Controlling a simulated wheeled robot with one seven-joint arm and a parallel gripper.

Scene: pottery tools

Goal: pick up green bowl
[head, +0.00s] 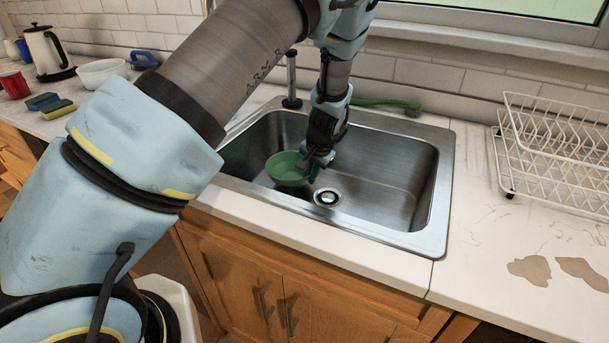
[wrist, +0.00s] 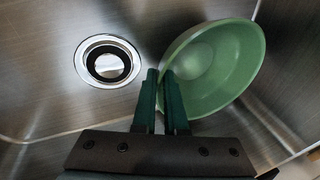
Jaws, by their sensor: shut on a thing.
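The green bowl (head: 286,169) is inside the steel sink in the head view, left of the drain. In the wrist view the green bowl (wrist: 222,65) is at the upper right, its open side partly facing the camera. My gripper (head: 313,168) reaches down into the sink at the bowl's right side. In the wrist view my gripper (wrist: 165,75) is shut on the bowl's near left rim, with one finger inside the bowl and one outside. Whether the bowl touches the sink floor cannot be told.
The steel sink (head: 392,190) has walls close around my gripper. Its drain (head: 327,197) lies right of the bowl. A white dish rack (head: 560,150) stands on the right counter. A green brush (head: 385,102) lies behind the sink. A white bowl (head: 101,72), sponges and a kettle (head: 46,52) are at left.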

